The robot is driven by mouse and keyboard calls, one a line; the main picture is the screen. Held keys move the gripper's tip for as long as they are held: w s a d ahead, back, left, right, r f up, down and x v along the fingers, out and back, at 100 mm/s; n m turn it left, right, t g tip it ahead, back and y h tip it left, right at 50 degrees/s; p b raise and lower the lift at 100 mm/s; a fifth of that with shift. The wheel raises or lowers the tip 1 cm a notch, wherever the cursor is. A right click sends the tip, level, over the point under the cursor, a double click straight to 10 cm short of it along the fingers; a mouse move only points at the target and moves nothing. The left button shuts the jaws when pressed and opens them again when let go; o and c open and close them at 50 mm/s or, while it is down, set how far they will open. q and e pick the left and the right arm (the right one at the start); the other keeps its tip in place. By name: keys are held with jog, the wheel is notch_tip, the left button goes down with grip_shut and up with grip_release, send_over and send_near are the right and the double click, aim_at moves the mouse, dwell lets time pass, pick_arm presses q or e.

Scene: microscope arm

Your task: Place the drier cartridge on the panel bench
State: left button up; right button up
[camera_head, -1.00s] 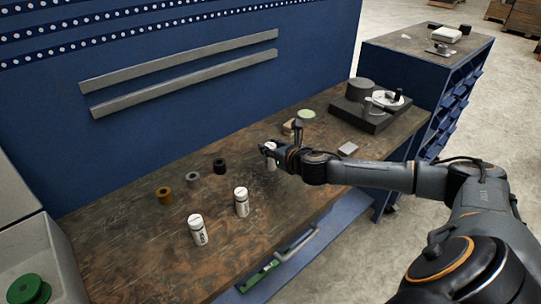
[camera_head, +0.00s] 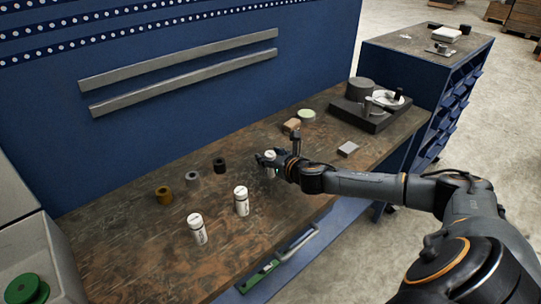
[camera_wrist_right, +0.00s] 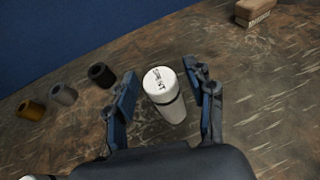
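Three white cylinders with dark lettering stand upright on the worn brown panel bench (camera_head: 130,255): one at the front left (camera_head: 197,229), one in the middle (camera_head: 241,201), and one at my right gripper (camera_head: 270,157). I cannot tell from the lettering which is the drier cartridge. My right gripper (camera_wrist_right: 163,100) is open, with its fingers either side of the last white cylinder (camera_wrist_right: 166,97) and visible gaps beside it. In the head view the right gripper (camera_head: 277,161) partly hides that cylinder. My left gripper is not in view.
Brown (camera_head: 164,195), grey (camera_head: 193,178) and black (camera_head: 219,165) rings stand left of the gripper. A tan block (camera_head: 291,125), a pale green disc (camera_head: 307,115), a grey plate (camera_head: 348,148) and a dark instrument base (camera_head: 366,118) occupy the right part. The front left of the bench is clear.

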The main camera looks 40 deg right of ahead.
jog(key=shift+s+r, duration=0.2)
jog(key=b+v, duration=0.2)
jog(key=v, duration=0.9)
jog(key=shift+s, duration=0.35)
jog(key=shift+r, duration=0.15)
